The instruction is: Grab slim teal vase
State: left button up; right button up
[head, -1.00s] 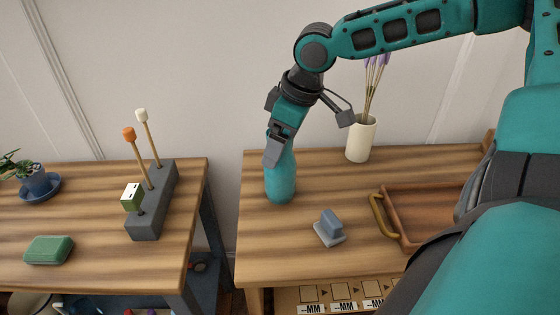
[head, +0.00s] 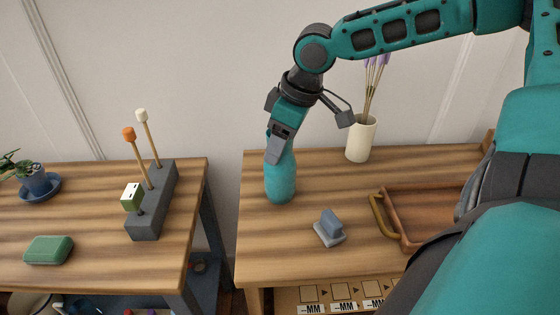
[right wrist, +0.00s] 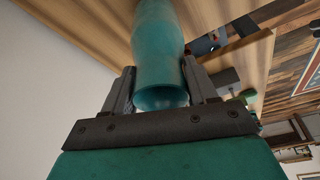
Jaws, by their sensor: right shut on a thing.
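The slim teal vase (head: 280,182) stands upright near the left edge of the right-hand wooden table. My right gripper (head: 277,152) comes down on it from above and is shut on its upper part, hiding some of the neck. In the right wrist view, the vase (right wrist: 158,50) lies between the two fingers of the gripper (right wrist: 160,88), its round mouth facing the palm. In the head view the vase's base appears to rest on the table. My left gripper is not in view.
A cream vase with purple flowers (head: 361,140) stands behind, right of my gripper. A blue-grey block on a pale base (head: 330,228) and a wooden tray (head: 440,205) with a brass handle are at front right. A gap separates the left table (head: 90,215).

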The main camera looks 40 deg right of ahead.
grip_shut()
jog(key=shift+r, duration=0.1)
